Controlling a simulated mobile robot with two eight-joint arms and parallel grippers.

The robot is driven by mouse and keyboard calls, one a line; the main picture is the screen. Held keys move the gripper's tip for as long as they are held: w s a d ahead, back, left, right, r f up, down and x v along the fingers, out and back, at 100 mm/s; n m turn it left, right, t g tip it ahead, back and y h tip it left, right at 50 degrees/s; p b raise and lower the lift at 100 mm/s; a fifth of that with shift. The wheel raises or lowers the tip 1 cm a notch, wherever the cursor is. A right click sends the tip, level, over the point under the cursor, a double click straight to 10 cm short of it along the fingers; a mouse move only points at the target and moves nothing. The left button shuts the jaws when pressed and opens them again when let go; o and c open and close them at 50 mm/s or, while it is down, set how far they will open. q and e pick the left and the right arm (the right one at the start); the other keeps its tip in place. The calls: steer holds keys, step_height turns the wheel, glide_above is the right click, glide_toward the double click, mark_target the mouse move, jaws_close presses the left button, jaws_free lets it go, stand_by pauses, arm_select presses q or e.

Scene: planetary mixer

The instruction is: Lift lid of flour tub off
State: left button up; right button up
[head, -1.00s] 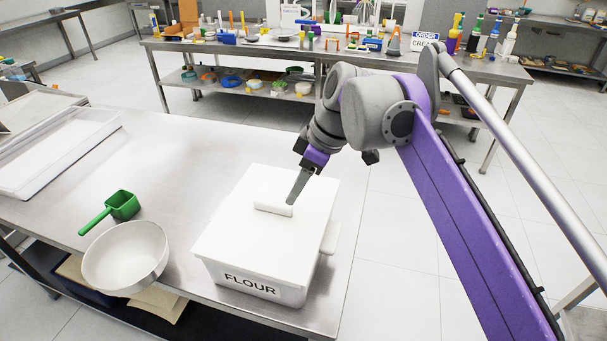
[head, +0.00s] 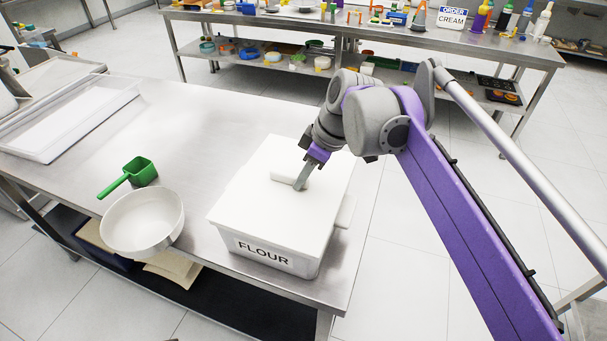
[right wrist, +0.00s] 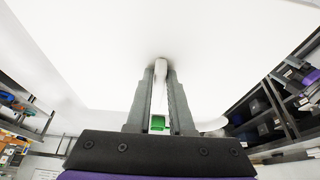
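The white flour tub (head: 262,253), with FLOUR on its front, stands at the front right of the steel table. Its white lid (head: 262,205) sits on top, with no clear gap at the rim. A raised bar handle (head: 284,177) is in the lid's middle. My right gripper (head: 301,184) reaches down to the handle's right part. In the right wrist view its fingers (right wrist: 160,80) lie on both sides of the handle (right wrist: 160,67), which fills the narrow space between the tips. The fingers look shut on it. My left gripper is not in view.
A white bowl (head: 142,222) and a green scoop (head: 135,174) stand left of the tub. A white tray (head: 70,122) lies at the table's left. The steel table (head: 205,130) is bare behind the tub. A shelved bench (head: 400,52) stands farther back.

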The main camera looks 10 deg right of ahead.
jaws_close()
stand_by(0.9)
steer(key=shift+c, duration=0.2)
jaws_free()
jaws_close()
steer(key=shift+r, duration=0.1)
steer(key=shift+r+p, duration=1.1)
steer(key=shift+r, duration=0.05)
